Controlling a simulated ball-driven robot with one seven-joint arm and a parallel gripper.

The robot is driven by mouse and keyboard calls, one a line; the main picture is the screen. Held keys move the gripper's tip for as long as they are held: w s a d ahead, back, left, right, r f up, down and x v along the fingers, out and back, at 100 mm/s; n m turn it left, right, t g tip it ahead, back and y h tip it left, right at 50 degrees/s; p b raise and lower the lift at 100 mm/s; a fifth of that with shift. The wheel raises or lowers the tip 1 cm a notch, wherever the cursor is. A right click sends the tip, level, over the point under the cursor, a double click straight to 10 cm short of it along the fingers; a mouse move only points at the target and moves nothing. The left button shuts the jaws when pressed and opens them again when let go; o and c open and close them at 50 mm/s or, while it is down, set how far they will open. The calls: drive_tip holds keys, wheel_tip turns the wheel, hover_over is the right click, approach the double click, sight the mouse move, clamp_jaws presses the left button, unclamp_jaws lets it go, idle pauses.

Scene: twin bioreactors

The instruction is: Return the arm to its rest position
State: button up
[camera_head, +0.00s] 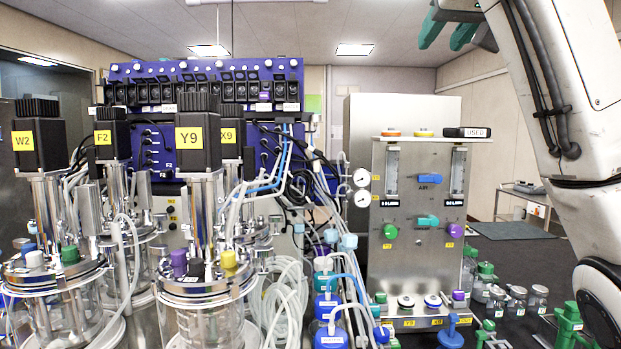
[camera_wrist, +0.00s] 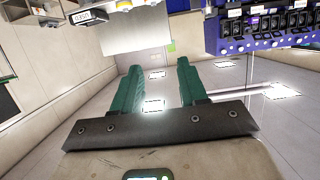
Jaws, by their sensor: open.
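My gripper (camera_head: 446,35) is at the upper right of the head view, raised above the gas panel, with its green fingers pointing left. The wrist view shows both green fingers of my gripper (camera_wrist: 159,88) parted, with nothing between them. Beyond the fingers are the ceiling and its lights. My white arm runs down the right side of the head view and hides part of the room there.
Bioreactors with motors labelled Y9 (camera_head: 198,140) and W2 (camera_head: 37,145) stand at left. A blue pump rack (camera_head: 150,72) is behind them. A steel gas panel (camera_head: 410,265) stands centre right, with a black USED box (camera_head: 465,132) on top. Bottles (camera_head: 515,300) stand beside my arm.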

drive_tip(key=w+d+f+g+y, duration=0.1)
drive_tip(key=w+f+g, duration=0.1)
drive_tip(key=f, duration=1.6)
drive_tip(key=w+d+f+g, duration=0.1)
drive_tip(key=w+f+g, duration=0.1)
drive_tip(key=f, duration=1.6)
drive_tip(key=s+f+g, duration=0.2)
drive_tip(key=s+f, duration=0.3)
drive_tip(key=f, duration=0.7)
drive_tip(key=s+f+g, duration=0.2)
drive_tip(key=s+f, duration=0.4)
drive_tip(key=f, duration=0.6)
drive_tip(key=s+d+f+g, duration=0.2)
drive_tip(key=s+f, duration=0.8)
drive_tip(key=f, duration=0.1)
drive_tip(key=s+d+f+g, duration=0.1)
drive_tip(key=s+f, duration=0.2)
drive_tip(key=s, duration=0.5)
drive_tip(key=s+d+f+g, duration=0.1)
drive_tip(key=s+f, duration=0.3)
drive_tip(key=s, duration=0.5)
drive_tip(key=s+d+f+g+h, duration=0.1)
drive_tip(key=s+d+f, duration=0.1)
drive_tip(key=s, duration=0.6)
drive_tip(key=shift+s+f+g, duration=0.25)
drive_tip(key=shift+f+g, duration=0.05)
drive_tip(key=shift+f, duration=0.35)
drive_tip(key=shift+c, duration=0.3)
